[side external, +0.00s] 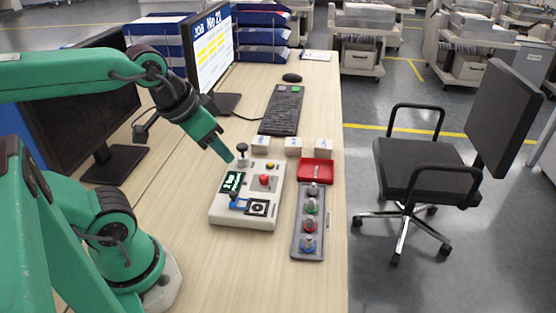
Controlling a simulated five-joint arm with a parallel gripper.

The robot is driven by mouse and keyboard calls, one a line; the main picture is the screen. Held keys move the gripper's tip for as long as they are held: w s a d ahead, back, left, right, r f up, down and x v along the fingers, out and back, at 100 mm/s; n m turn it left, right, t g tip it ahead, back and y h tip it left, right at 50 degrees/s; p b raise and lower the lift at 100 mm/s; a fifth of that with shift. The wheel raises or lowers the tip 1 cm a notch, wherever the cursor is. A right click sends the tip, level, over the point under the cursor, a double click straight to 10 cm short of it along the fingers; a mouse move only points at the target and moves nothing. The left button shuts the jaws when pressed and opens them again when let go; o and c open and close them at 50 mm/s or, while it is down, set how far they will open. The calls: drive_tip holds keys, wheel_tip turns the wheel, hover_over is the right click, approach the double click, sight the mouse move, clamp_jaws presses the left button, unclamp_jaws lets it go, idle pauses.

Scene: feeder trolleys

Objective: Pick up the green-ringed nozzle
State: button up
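The green-ringed nozzle (311,206) stands in a grey rack (297,240), second from the far end. A pale nozzle (313,189) stands beyond it, and a red-ringed nozzle (309,226) and a blue-ringed nozzle (307,243) stand nearer. My gripper (227,156) points down and right, close to a dark-topped knob (242,149) at the far left corner of a white control box (243,217). It is well left of and beyond the green-ringed nozzle. Its fingers look like one narrow tip, so I cannot tell whether it is open. I see nothing held.
A red tray (302,172) holding a small item sits just beyond the rack. Several small white labelled blocks (293,146) stand behind it. A keyboard (281,110) and monitors (212,50) are farther back. The near part of the table is clear.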

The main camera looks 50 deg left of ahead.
drive_tip(key=shift+o, duration=0.2)
drive_tip(key=shift+o, duration=0.8)
drive_tip(key=shift+w, duration=0.1)
drive_tip(key=g, duration=0.5)
hover_over(312, 199)
wheel_tip(312, 199, down, 15)
drive_tip(key=shift+f, duration=0.1)
drive_tip(key=shift+f+g, duration=0.3)
drive_tip(key=shift+f, duration=4)
